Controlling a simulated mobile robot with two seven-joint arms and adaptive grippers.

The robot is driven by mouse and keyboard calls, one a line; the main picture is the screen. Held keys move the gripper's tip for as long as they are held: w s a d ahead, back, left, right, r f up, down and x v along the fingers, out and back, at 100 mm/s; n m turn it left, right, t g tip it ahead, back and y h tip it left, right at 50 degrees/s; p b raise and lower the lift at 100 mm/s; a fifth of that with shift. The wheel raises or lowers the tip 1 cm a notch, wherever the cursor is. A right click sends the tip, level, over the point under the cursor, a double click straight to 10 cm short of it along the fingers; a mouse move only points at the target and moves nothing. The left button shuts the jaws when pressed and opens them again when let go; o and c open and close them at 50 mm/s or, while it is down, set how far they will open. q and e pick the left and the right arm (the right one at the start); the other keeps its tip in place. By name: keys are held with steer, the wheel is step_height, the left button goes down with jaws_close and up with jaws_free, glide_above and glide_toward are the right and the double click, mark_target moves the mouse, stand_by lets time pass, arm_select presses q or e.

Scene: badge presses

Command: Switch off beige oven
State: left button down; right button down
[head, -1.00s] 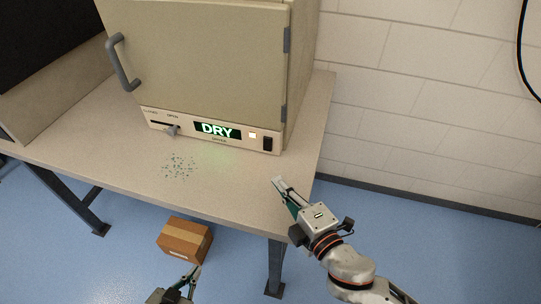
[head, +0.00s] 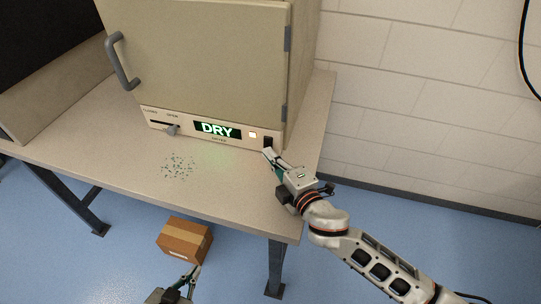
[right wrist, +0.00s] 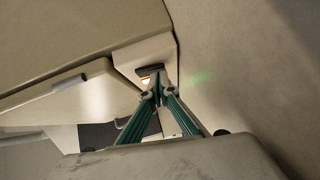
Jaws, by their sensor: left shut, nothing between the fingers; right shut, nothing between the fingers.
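The beige oven (head: 200,50) stands on the table with its door shut. Its front panel has a lit green "DRY" display (head: 217,130), a lit square lamp (head: 253,135) and a black rocker switch (head: 268,142) at the right end. My right gripper (head: 266,153) is shut and empty, its tips at the lower edge of the switch; contact cannot be told. In the right wrist view the shut fingertips (right wrist: 157,90) are just in front of the panel and partly cover the lit lamp. My left gripper (head: 192,274) is shut and empty, low in front of the table.
A grey slider knob (head: 171,131) is at the panel's left. A cardboard box (head: 184,240) is on the blue floor. A block wall is at the right.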

steer(key=shift+w, duration=0.1)
steer(key=shift+w, duration=0.15)
steer(key=shift+f, duration=0.1)
steer(key=shift+d, duration=0.15)
steer(key=v, duration=1.2)
